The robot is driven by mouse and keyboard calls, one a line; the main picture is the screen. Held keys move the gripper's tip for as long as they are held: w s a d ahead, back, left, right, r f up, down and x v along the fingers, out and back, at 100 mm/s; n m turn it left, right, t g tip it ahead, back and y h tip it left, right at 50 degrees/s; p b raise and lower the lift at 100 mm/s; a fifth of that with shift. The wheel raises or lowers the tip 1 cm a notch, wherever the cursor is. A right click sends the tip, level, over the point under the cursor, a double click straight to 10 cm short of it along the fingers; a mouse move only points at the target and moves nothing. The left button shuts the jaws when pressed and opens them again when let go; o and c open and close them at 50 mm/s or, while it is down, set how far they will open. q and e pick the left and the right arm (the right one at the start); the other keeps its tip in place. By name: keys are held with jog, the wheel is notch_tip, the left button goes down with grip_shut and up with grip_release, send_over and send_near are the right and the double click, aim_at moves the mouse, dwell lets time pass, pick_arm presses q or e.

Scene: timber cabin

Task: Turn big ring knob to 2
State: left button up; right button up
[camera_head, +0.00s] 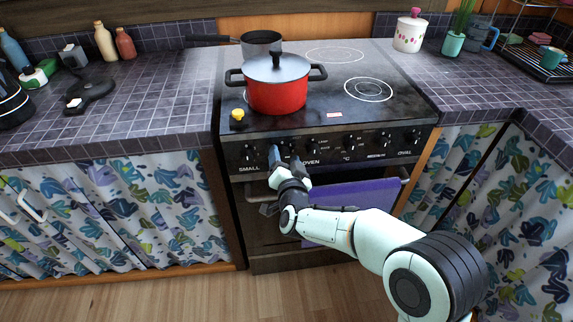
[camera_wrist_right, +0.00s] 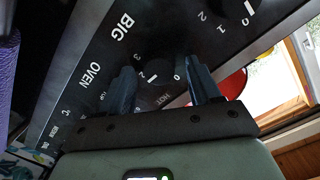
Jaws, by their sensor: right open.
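The big ring knob (camera_wrist_right: 160,95) is a dark round knob on the stove's front panel. In the right wrist view it sits between the two dark fingers of my right gripper (camera_wrist_right: 163,88), under the word BIG. A white pointer mark on it lies close to the printed 2; its exact alignment is hard to tell. My right gripper is open, one finger on each side of the knob; contact is unclear. In the head view my right gripper (camera_head: 273,158) is at the panel, hiding most of this knob. My left gripper is not in view.
A red pot (camera_head: 277,95) with a dark lid stands on the cooktop, and a dark saucepan (camera_head: 262,41) is behind it. The SMALL knob (camera_head: 249,152) is just left of my gripper, other knobs to the right. A purple towel (camera_head: 350,195) hangs on the oven handle below.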

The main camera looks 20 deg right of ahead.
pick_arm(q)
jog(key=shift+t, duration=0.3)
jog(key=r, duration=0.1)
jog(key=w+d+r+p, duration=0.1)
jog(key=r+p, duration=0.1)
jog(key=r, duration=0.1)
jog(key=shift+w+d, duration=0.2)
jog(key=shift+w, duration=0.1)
pick_arm(e)
jog(key=v, duration=1.3)
jog(key=shift+s+a, duration=0.1)
jog(key=shift+s, duration=0.05)
